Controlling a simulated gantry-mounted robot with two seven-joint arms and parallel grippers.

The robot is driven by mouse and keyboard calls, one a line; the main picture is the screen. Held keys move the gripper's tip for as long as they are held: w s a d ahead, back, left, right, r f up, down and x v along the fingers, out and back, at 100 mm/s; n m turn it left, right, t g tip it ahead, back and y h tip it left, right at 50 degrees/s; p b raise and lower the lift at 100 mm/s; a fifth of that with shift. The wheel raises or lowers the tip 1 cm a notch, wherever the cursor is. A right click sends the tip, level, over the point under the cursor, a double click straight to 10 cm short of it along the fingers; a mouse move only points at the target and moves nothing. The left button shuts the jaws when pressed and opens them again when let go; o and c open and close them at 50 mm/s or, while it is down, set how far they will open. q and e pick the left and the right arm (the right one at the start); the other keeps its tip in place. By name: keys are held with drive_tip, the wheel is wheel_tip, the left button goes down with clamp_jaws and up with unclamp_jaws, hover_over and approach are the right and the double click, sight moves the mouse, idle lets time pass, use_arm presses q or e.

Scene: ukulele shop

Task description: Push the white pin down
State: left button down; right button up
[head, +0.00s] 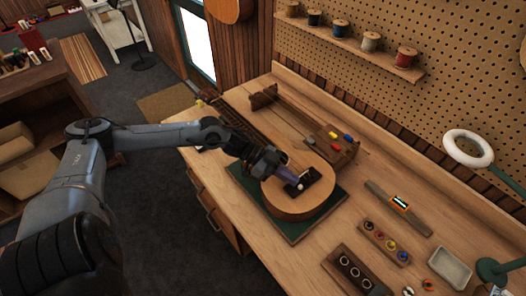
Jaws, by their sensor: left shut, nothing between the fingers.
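The white pin (300,186) is a small pale dot at the dark bridge (308,184) of a ukulele. The ukulele's round wooden body (294,205) lies on a green mat (292,231) on the workbench, its neck pointing to the upper left. My left gripper (291,175) is shut and empty, reaching over the body from the left. Its purplish fingertips are right beside the white pin; I cannot tell whether they touch it. The gripper hides part of the body and the neck joint. My right gripper is not in view.
A wooden rack (341,150) with coloured pieces stands behind the ukulele. To the right are a strip-shaped tool (399,206), a block with coloured pegs (384,242), a dark holder with rings (356,271) and a grey tray (449,267). Thread spools sit on the pegboard shelf (350,42).

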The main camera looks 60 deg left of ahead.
use_arm(q)
drive_tip(key=r+p, duration=0.1)
drive_tip(key=r, duration=0.1)
drive_tip(key=a+r+p, duration=0.1)
drive_tip(key=shift+s+r+p, duration=0.15)
drive_tip(key=shift+r+p, duration=0.2)
drive_tip(key=shift+s+a, duration=0.7)
drive_tip(key=shift+a, duration=0.2)
drive_tip(key=shift+p+v, duration=3.55)
drive_tip(key=shift+v, duration=0.2)
drive_tip(key=s+d+r+n+t+y+p, duration=0.1)
drive_tip(key=d+n+t+y+p, duration=0.4)
drive_tip(key=d, duration=0.6)
drive_tip(key=s+d+r+n+t+y+p, duration=0.1)
drive_tip(key=d+r+n+t+y, duration=0.15)
drive_tip(key=d+n, duration=0.6)
drive_tip(key=s+f+m+g+y, duration=0.3)
drive_tip(key=s+g+y, duration=0.1)
drive_tip(key=s+g, duration=0.7)
drive_tip(key=shift+s+f+m, duration=0.25)
drive_tip(key=shift+s+m, duration=0.1)
drive_tip(key=shift+s, duration=0.4)
